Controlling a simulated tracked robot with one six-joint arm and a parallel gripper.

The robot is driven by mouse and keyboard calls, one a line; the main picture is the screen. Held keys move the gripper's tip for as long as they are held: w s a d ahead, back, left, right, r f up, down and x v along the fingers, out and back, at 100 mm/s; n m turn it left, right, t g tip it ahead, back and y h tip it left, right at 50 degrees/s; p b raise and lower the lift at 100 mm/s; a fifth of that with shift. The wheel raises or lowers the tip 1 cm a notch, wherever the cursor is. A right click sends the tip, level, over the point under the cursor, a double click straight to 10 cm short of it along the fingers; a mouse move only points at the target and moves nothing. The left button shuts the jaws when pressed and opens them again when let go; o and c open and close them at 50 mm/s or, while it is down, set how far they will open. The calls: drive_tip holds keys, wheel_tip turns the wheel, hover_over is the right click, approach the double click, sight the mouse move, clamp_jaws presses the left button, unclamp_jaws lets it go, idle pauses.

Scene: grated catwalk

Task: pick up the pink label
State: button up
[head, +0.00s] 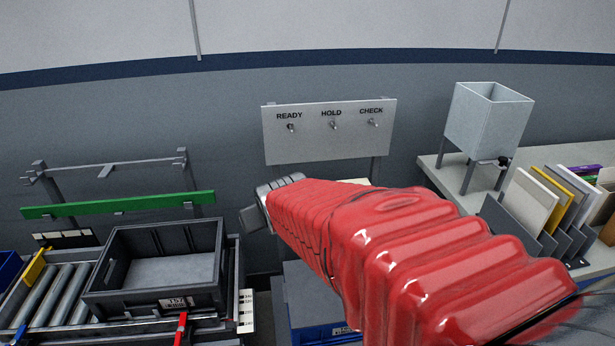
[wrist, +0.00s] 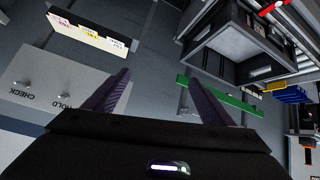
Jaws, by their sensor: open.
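In the wrist view, a cream board (wrist: 97,38) at the upper left carries a few small labels. The one at its left end looks pinkish and is probably the pink label (wrist: 66,23); its print is too small to read. My gripper (wrist: 158,75) is open and empty, with its two dark fingers apart. The board lies beyond the left finger, apart from it. In the head view my red-sleeved arm reaches forward and the grey end of my gripper (head: 268,202) shows in front of the wall. The pink label cannot be made out there.
A switch panel (head: 329,131) reading READY, HOLD, CHECK stands behind my arm. At left are a dark crate (head: 155,300), rollers (head: 55,295) and a green bar (head: 118,205). At right, a hopper (head: 488,122) and a file rack (head: 515,225) stand on a bench.

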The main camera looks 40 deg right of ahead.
drive_tip(key=w+d+f+m+t+h, duration=0.1)
drive_tip(key=w+d+f+t+h, duration=0.2)
drive_tip(key=d, duration=0.8)
drive_tip(key=w+d+f, duration=0.3)
drive_tip(key=d+f, duration=0.3)
drive_tip(key=d, duration=0.5)
drive_tip(key=s+d+f+m+t+h, duration=0.2)
drive_tip(key=s+d+f+m+t, duration=0.1)
drive_tip(key=s+d+f, duration=0.8)
drive_tip(key=d+f, duration=0.1)
drive_tip(key=d, duration=0.1)
drive_tip(key=shift+s+d+f+t+h, duration=0.3)
drive_tip(key=shift+s+f+t+h, duration=0.05)
drive_tip(key=shift+t+h, duration=0.05)
drive_tip(key=x, duration=0.8)
drive_tip(key=shift+w, duration=0.25)
drive_tip(key=shift+d, duration=0.2)
